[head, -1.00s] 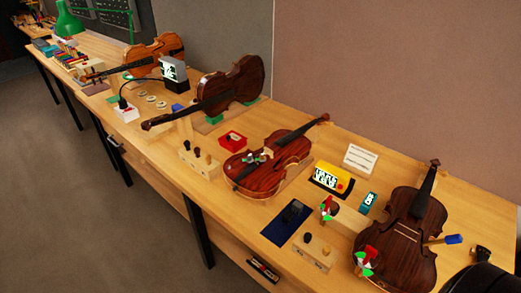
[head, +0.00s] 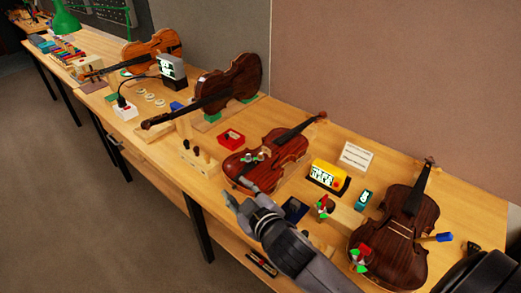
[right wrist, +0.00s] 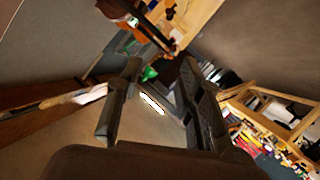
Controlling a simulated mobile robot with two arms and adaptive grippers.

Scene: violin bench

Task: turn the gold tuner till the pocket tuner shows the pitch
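My right gripper (head: 240,194) reaches in from the lower front, just off the near end of the middle violin (head: 285,160). In the right wrist view its two fingers (right wrist: 159,72) stand apart with nothing between them. Small red, green and white fittings (head: 253,156) sit at that violin's lower end; I cannot pick out a gold tuner among them. A small teal device with a lit screen (head: 363,200) stands right of a yellow device with a lit display (head: 327,177). The readings are too small to make out. My left gripper is out of view.
A dark violin (head: 400,225) lies at the right, with a blue-handled tool (head: 436,237) beside it. A red box (head: 231,138), a wooden peg block (head: 199,161) and a white card (head: 356,156) stand nearby. A dark blue mat (head: 294,208) is partly hidden behind my arm.

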